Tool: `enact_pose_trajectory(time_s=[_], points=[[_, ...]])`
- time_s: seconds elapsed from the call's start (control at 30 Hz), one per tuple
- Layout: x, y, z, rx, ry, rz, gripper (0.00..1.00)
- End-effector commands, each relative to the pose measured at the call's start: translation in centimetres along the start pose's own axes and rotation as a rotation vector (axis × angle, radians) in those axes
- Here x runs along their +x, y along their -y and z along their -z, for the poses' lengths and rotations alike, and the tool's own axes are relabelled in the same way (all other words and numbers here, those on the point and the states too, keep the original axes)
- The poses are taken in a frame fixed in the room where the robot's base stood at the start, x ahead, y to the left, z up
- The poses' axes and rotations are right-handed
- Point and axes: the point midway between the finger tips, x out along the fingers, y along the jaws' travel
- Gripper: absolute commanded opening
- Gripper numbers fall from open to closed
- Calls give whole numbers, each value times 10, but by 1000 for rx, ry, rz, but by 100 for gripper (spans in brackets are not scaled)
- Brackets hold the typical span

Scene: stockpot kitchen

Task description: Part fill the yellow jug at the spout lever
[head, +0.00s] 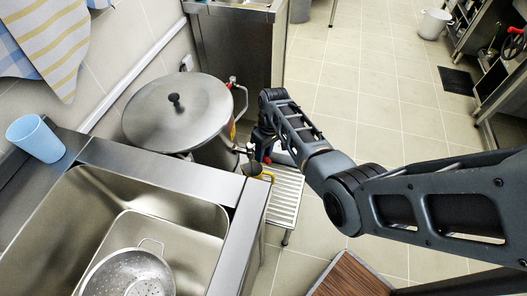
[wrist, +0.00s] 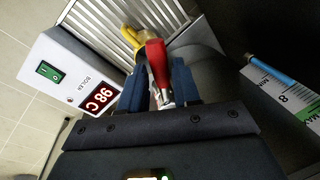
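The yellow jug (head: 268,175) is mostly hidden behind the sink edge and my gripper in the head view. In the wrist view part of the yellow jug (wrist: 132,38) shows just beyond the red spout lever (wrist: 156,62). The blue fingers of my gripper (wrist: 160,82) lie on both sides of the lever, close against it, and appear shut on it. In the head view my gripper (head: 268,148) is low beside the lidded steel boiler (head: 178,112). The jug's inside and any water stream are hidden.
A slatted metal stand (head: 287,196) is below the boiler's spout side. The boiler's control box (wrist: 85,78) reads 98 C. A level scale (wrist: 283,92) is at right. A sink (head: 150,225) with a colander (head: 128,275) and a blue cup (head: 36,138) are at left.

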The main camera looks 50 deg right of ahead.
Motion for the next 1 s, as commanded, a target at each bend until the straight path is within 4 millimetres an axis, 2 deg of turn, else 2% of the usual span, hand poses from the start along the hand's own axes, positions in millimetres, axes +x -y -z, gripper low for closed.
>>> enact_pose_trajectory(time_s=[0.03,0.13,0.43,0.8,1.0], points=[[0,0,0,0,0,0,37],[0,0,0,0,0,0,45],[-5,0,0,0,-2,0,45],[-60,0,1,0,-3,-1,45],[-76,0,0,0,-1,0,45]])
